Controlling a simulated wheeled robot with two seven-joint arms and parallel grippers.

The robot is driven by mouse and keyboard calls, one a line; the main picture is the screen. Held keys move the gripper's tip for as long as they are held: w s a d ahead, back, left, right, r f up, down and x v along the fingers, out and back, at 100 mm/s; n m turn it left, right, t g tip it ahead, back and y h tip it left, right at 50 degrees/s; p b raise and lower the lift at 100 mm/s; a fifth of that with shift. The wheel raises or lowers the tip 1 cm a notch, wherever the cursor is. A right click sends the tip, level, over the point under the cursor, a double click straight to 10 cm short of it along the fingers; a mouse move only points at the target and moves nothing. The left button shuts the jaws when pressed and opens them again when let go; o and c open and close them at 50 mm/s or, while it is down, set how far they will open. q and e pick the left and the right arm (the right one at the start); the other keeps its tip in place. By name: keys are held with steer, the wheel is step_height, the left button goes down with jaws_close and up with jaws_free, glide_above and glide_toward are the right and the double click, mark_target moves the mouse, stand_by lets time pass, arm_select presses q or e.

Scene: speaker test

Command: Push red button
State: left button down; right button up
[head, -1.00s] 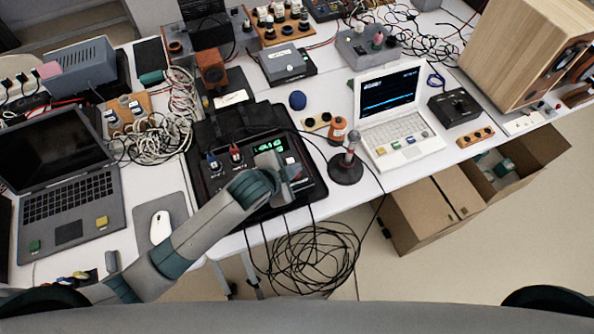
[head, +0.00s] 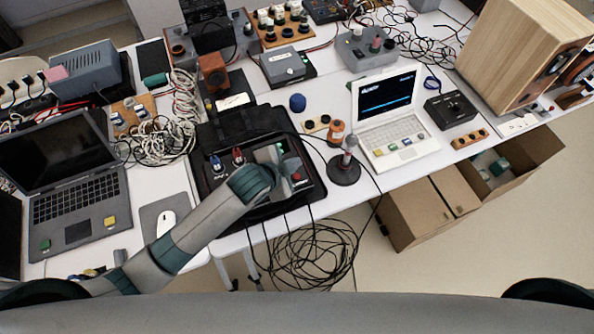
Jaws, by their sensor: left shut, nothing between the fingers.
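A black open case (head: 210,185) with an instrument panel lies at the front middle of the table. A small red button (head: 296,178) shows on the right part of the panel. My left gripper (head: 284,160) is shut and empty, over the panel just left of and above the red button in the picture. I cannot tell whether it touches the panel. The gripper and wrist hide much of the panel and most of its green display. A red connector (head: 238,157) and a blue connector (head: 215,164) stand at the panel's upper left. My right gripper is not in view.
A microphone on a round stand (head: 344,168) and a white laptop (head: 400,130) stand to the right. A dark laptop (head: 75,228) and a white mouse (head: 166,222) are at left. Black cables (head: 315,255) hang off the front edge. Cardboard boxes (head: 418,212) stand on the floor.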

arm_select(q)
steer(key=shift+r+p, duration=0.4)
steer(key=shift+r, duration=0.4)
steer(key=shift+s, duration=0.1)
